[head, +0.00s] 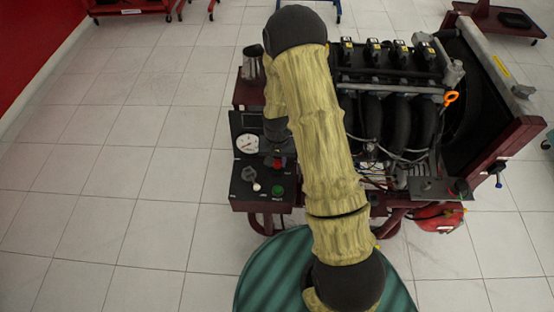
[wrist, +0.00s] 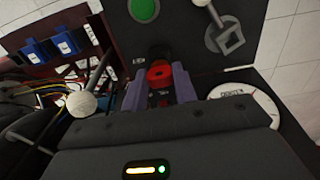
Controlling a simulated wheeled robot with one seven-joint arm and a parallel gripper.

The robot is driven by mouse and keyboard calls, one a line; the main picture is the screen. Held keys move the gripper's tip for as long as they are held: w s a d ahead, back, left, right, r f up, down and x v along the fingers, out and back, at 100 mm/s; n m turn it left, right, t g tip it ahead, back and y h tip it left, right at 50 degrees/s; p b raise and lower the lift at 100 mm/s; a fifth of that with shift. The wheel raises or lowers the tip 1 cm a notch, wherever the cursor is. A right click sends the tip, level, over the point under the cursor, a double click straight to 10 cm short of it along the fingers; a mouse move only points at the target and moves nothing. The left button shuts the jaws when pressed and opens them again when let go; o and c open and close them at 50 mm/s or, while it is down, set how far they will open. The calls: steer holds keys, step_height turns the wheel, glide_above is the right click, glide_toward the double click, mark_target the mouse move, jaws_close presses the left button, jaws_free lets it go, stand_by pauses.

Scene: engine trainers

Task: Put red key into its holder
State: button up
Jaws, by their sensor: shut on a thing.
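The red key (wrist: 160,74) is between the two purple-grey fingertips of my gripper (wrist: 160,86) in the wrist view. The fingers are shut on it, over the black control panel (wrist: 190,40). A dark round part (wrist: 160,53) lies right beside the key on the panel; it may be the holder, but I cannot tell whether the key is seated in it. In the head view a small red spot, likely the key (head: 277,163), shows at the panel, just below my dark wrist. My arm hides most of the gripper there.
The panel carries a green button (wrist: 143,10), a metal lever switch (wrist: 225,37) and a white gauge (wrist: 250,100) close to the gripper. The engine (head: 390,110) with hoses and wires stands right of the panel. Open tiled floor (head: 120,180) lies to the left.

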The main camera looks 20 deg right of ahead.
steer(key=shift+f+b, duration=0.3)
steer(key=shift+f, duration=0.35)
steer(key=o, duration=1.4)
steer(key=shift+c, duration=0.2)
steer(key=shift+r, duration=0.2)
steer(key=shift+r+p, duration=1.25)
steer(key=shift+r, duration=0.1)
steer(key=shift+r+p, duration=1.9)
steer(key=shift+r, duration=0.6)
